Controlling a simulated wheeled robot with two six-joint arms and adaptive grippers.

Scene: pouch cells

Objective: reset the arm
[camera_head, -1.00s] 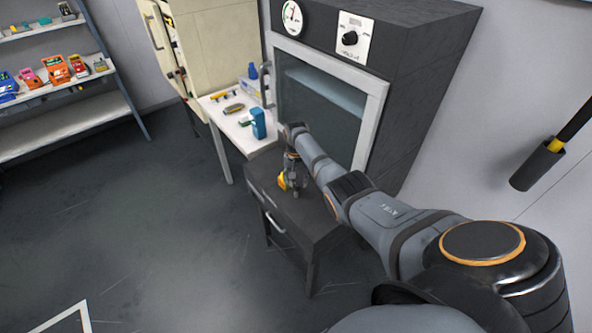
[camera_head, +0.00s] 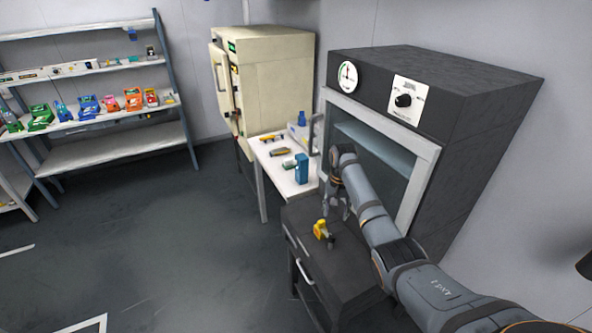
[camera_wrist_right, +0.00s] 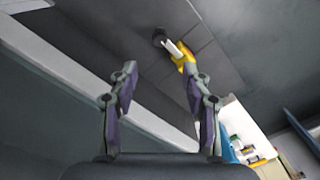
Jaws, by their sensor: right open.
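My right arm (camera_head: 385,235) reaches in from the lower right in the head view. Its gripper (camera_head: 338,207) hangs above the dark cabinet top in front of the oven. In the right wrist view the gripper (camera_wrist_right: 158,82) has its two fingers spread wide with nothing between them. A yellow and black object (camera_head: 322,230) stands on the cabinet top just below and left of the gripper, apart from it. It also shows in the wrist view beyond the fingertips (camera_wrist_right: 184,58). My left gripper is not in view.
The dark oven (camera_head: 455,115) with a gauge and knob stands close behind the arm. A white side table (camera_head: 270,157) holds a blue bottle (camera_head: 302,168) and small tools. A cream cabinet (camera_head: 275,85) and shelves with colourful bins (camera_head: 88,107) are farther back. The floor at left is clear.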

